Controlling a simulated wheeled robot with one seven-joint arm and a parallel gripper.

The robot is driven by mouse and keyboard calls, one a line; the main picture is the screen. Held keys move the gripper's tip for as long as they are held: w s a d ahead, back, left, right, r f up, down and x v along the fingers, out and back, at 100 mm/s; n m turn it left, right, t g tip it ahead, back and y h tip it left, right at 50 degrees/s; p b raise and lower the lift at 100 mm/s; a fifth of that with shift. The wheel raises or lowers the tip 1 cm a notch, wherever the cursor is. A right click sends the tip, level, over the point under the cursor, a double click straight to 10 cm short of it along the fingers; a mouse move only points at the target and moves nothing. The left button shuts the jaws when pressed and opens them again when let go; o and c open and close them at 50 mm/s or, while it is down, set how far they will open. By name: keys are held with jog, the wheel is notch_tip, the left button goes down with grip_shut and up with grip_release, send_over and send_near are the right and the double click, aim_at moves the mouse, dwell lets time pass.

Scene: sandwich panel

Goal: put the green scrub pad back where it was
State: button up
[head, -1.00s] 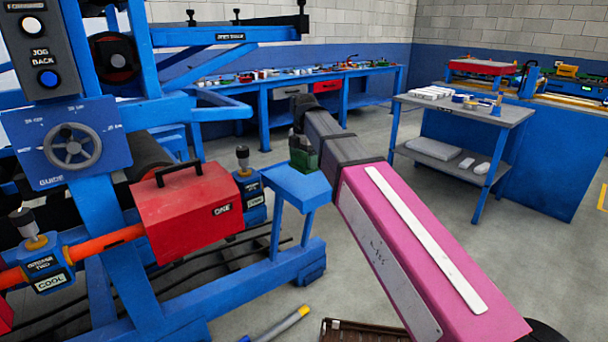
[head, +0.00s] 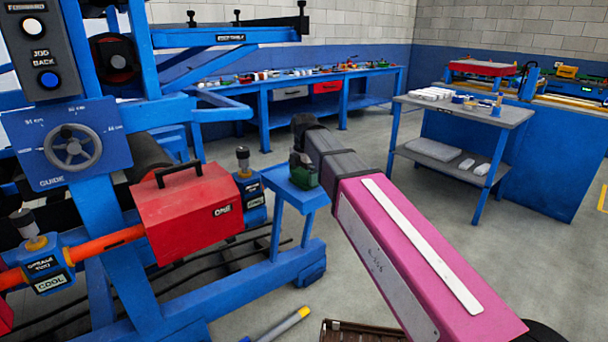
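The green scrub pad (head: 305,174) appears as a small dark green block at the small blue stand (head: 290,192), beside the red box on the machine. My gripper (head: 301,158) is at the far end of my pink and grey arm, pointing down just above the pad. It is small, dark and partly hidden by my arm. I cannot tell whether its fingers are closed on the pad or apart, or whether the pad rests fully on the stand top.
The blue machine with the red box (head: 190,212) and guide wheel (head: 70,148) fills the left. A long blue bench (head: 265,110) stands behind, a grey-topped table (head: 470,112) at right. A brown crate (head: 360,331) lies low in front.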

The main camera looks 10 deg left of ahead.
aim_at(304, 172)
jog(key=shift+r, duration=0.15)
notch_tip(304, 172, up, 12)
dwell(0.7)
